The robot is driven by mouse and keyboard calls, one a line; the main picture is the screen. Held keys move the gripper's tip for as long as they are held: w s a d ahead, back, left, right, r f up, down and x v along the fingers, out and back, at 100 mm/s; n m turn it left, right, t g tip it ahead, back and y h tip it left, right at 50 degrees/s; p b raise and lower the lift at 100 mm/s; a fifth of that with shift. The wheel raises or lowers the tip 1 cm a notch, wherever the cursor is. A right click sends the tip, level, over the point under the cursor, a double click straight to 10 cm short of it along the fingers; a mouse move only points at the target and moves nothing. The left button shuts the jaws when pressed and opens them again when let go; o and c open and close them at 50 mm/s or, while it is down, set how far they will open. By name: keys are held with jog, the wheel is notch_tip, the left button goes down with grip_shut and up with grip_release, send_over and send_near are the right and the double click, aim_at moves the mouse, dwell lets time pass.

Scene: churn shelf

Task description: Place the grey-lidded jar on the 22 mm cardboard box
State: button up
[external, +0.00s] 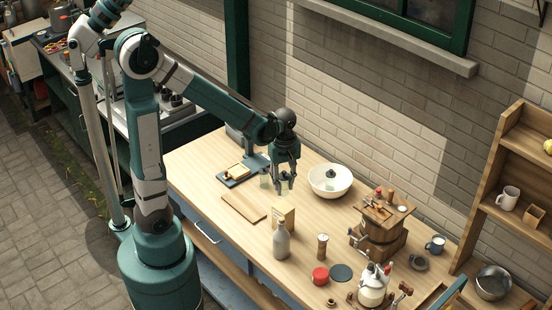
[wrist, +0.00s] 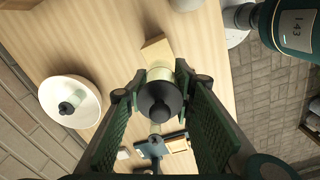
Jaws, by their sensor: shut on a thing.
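My gripper (external: 284,184) hangs above the table, left of the white bowl. In the wrist view its two green-padded fingers are shut on the jar, whose round dark grey lid (wrist: 160,100) faces the camera. The jar's pale body (wrist: 160,73) shows beyond the lid. In the external view the fingers largely hide the jar. A tan cardboard box (external: 286,214) stands on the table, nearer the camera than my gripper and partly behind a grey bottle. It also shows in the wrist view (wrist: 157,48), beyond the jar and apart from it. I cannot read its size.
The white bowl (external: 330,181) holds a dark-knobbed thing. The grey bottle (external: 282,244) stands close to the box. A flat wooden board (external: 243,207) and a dark tray with bread (external: 238,172) lie left. A pale glass (external: 264,179) stands beside my gripper. A pepper mill (external: 322,247) stands right.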

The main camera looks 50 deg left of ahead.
aim_at(284, 172)
jog(key=shift+f, duration=1.35)
jog(key=shift+f, duration=0.1)
jog(key=shift+f, duration=1.95)
jog(key=shift+f, duration=0.15)
jog(key=o, duration=1)
jog(key=shift+c, duration=0.2)
jog(key=shift+r, duration=6.15)
